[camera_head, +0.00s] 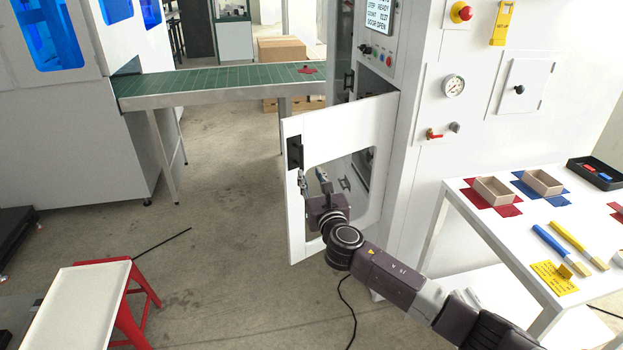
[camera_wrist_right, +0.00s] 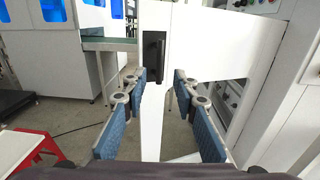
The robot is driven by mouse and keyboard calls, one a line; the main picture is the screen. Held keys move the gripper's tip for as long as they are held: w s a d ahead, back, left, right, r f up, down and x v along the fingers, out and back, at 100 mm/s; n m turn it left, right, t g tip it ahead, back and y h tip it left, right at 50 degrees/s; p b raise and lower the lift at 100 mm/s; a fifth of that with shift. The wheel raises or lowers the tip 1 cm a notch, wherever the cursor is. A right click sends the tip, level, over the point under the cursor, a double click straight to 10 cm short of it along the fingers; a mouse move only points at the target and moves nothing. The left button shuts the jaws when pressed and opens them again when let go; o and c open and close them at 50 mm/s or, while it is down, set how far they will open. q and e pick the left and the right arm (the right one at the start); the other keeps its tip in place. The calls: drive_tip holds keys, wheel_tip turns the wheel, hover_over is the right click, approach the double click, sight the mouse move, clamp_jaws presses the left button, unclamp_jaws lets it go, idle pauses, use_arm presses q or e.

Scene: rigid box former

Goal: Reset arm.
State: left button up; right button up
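My right gripper (camera_head: 314,186) is in front of the white machine door (camera_head: 305,125), near its free edge and below the black handle (camera_head: 295,153). In the right wrist view my right gripper (camera_wrist_right: 158,88) has its two blue-padded fingers wide apart, with nothing between them touching. The door (camera_wrist_right: 205,45) and its black handle (camera_wrist_right: 154,58) stand ahead of the fingers. The door stands open, swung out from the machine (camera_head: 420,120). Its window cutout shows the machine's interior. My left gripper is in neither view.
A green conveyor (camera_head: 220,80) runs behind the door. A white table (camera_head: 500,245) at right holds small boxes (camera_head: 492,190), coloured sheets and blue and yellow tools. A red-legged stand with a white top (camera_head: 85,305) is at lower left. Open floor lies between.

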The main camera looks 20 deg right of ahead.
idle(0.5)
